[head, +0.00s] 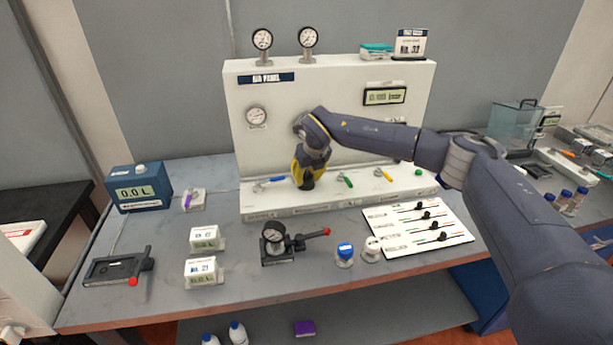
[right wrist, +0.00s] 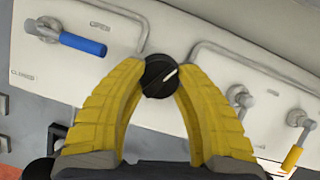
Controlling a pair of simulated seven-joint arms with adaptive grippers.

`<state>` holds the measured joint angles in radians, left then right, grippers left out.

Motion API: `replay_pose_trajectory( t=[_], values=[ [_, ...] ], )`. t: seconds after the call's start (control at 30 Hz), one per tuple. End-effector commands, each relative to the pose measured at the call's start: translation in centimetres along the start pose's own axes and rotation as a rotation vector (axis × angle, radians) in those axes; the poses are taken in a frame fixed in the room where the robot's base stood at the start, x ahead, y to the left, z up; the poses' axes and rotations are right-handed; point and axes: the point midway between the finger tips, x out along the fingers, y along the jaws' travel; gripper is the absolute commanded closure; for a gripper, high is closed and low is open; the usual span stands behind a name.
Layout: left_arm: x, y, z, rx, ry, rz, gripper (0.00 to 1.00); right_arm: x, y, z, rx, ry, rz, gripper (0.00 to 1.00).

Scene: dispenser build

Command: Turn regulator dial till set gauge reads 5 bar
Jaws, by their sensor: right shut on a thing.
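The regulator dial (right wrist: 160,75) is a round black knob with a white pointer line, on the white panel's ledge in the right wrist view. The line points up and to the right. My right gripper (right wrist: 161,84) has its yellow fingers closed on the dial from both sides. In the head view the gripper (head: 308,176) points down at the ledge and mostly covers the dial. Round gauges stand on top of the panel at left (head: 262,40) and right (head: 308,38). Another gauge (head: 257,116) is on its face. Their readings are too small to tell. My left gripper is out of view.
A blue-handled valve (right wrist: 82,44) is left of the dial, with green-handled (head: 345,181) and yellow-handled (head: 383,174) valves to its right. A small gauge fitting with a red-tipped lever (head: 274,241) and white label boxes (head: 203,239) stand in front of the panel.

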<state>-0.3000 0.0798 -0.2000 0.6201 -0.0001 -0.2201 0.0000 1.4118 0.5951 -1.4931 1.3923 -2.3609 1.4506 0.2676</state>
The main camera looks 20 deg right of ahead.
Motion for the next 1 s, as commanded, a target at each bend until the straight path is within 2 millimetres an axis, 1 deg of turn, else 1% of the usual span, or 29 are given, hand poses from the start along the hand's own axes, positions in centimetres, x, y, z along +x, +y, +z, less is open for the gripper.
replay_pose_trajectory(
  t=[0.23, 0.67, 0.7, 0.9, 1.0],
  values=[
    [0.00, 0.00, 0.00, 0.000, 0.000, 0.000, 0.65, 0.12, 0.09, -0.13, 0.039, 0.003, -0.016, 0.97],
    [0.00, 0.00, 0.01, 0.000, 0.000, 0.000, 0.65, 0.13, 0.09, -0.14, 0.044, 0.003, -0.018, 0.97],
    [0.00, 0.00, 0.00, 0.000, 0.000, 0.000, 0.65, 0.13, 0.09, -0.14, 0.044, 0.003, -0.018, 0.62],
    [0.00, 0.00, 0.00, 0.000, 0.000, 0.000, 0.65, 0.08, 0.07, -0.08, 0.044, 0.002, -0.018, 0.39],
    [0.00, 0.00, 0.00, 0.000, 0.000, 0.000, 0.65, 0.06, 0.06, -0.06, 0.044, 0.002, -0.018, 0.38]
  ],
)
